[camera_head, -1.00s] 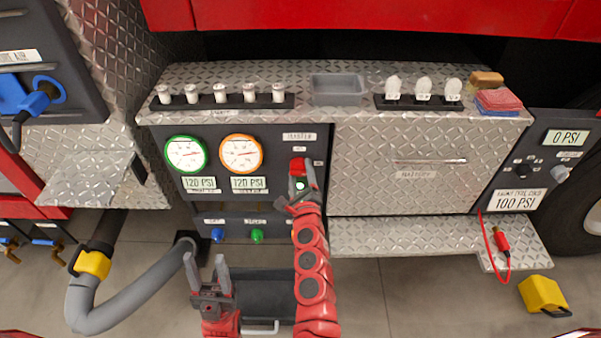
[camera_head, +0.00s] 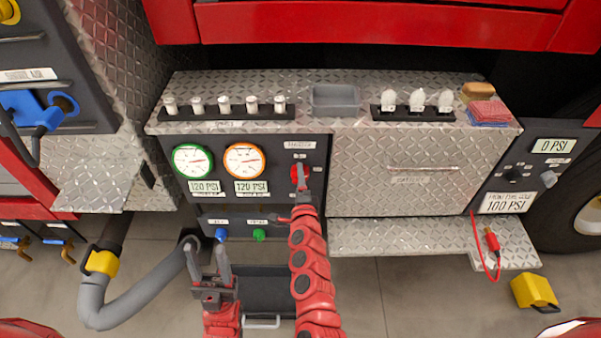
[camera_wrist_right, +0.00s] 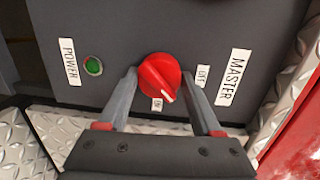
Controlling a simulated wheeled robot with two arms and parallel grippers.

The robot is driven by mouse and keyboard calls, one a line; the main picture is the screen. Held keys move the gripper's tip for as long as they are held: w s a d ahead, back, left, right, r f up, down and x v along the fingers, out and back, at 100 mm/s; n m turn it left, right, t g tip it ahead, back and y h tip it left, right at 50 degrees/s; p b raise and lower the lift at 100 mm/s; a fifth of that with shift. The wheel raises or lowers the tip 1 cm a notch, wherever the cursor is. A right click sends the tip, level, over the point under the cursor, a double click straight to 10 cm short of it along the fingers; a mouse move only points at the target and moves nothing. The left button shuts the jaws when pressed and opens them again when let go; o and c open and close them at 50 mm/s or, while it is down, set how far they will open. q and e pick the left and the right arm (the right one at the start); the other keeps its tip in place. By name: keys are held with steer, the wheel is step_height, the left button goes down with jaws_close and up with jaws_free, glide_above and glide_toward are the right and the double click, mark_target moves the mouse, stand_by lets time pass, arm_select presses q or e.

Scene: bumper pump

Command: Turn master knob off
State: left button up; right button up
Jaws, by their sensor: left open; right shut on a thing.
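The red master knob (camera_head: 295,173) is on the dark panel under the MASTER label, right of the two gauges. In the right wrist view the knob (camera_wrist_right: 157,76) has a white pointer mark at its lower right, near the ON label (camera_wrist_right: 157,104); the OFF label (camera_wrist_right: 203,76) is further right. My right gripper (camera_wrist_right: 161,75) is shut on the knob, one finger on each side; in the head view the gripper (camera_head: 301,178) partly covers it. My left gripper (camera_head: 208,262) is open and empty, low in front of the panel.
A green power light (camera_wrist_right: 93,66) is left of the knob. The green-rimmed gauge (camera_head: 192,161) and orange-rimmed gauge (camera_head: 244,161) both show 120 PSI. Blue (camera_head: 221,234) and green (camera_head: 259,235) knobs are below. A grey hose (camera_head: 135,302) curves at left.

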steer(key=n+p, duration=0.5)
steer(key=shift+r+h, duration=0.25)
steer(key=shift+h, duration=0.05)
steer(key=shift+a+f+n+p, duration=0.15)
steer(key=shift+n+p, duration=0.75)
steer(key=shift+f+n+h+p, duration=0.1)
steer(key=shift+n+h+p, duration=0.3)
steer(key=shift+n, duration=0.3)
steer(key=o, duration=1.4)
steer(key=shift+c, duration=0.2)
steer(key=shift+s, duration=0.1)
